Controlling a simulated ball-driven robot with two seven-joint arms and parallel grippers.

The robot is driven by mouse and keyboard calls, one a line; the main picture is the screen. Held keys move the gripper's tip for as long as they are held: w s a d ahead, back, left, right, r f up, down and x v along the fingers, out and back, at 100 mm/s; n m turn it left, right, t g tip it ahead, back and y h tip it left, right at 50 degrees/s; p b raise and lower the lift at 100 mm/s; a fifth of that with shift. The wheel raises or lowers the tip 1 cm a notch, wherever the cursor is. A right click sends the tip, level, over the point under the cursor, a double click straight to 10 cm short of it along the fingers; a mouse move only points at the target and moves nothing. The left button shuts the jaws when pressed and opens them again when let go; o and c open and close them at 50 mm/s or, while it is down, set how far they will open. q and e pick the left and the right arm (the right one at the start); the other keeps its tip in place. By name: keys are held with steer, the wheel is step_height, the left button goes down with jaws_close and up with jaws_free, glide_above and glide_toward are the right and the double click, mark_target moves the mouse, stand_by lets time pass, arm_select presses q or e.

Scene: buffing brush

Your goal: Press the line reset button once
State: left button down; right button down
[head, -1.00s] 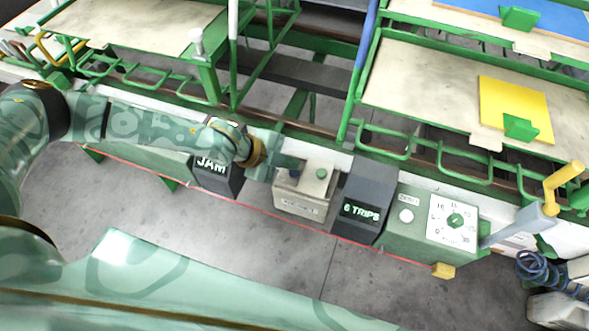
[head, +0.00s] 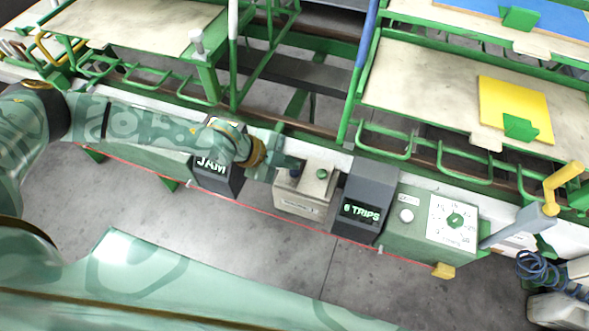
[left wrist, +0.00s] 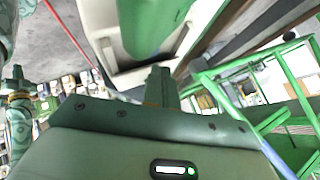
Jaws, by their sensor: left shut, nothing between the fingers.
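A cream box (head: 303,203) with a small, unreadable label hangs on the rail in the middle of the head view. On its top are a green button (head: 322,174) and a dark button (head: 295,173) to its left. I cannot read which one is the line reset. My left gripper (head: 290,164) is shut and empty, its tip at the dark button's side of the box top, partly covering that area. Contact cannot be told. In the left wrist view the closed fingers (left wrist: 160,86) point at a cream surface, with a large green cylinder (left wrist: 150,25) close by. My right gripper is out of view.
A dark "JAM" display (head: 214,172) stands left of the box, and a dark "TRIPS" display (head: 361,205) right of it. Green rack rails (head: 385,145) run behind. A red cord (head: 260,210) passes in front.

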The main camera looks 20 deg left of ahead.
mark_target(290, 172)
arm_select(q)
steer(key=shift+f, duration=0.1)
steer(key=shift+f, duration=0.3)
steer(key=shift+f, duration=0.5)
stand_by(0.6)
steer(key=shift+r, duration=0.1)
steer(key=shift+r+p, duration=0.8)
steer(key=shift+p, duration=0.05)
steer(key=shift+r, duration=0.1)
step_height(290, 172, up, 5)
steer(key=p, duration=0.5)
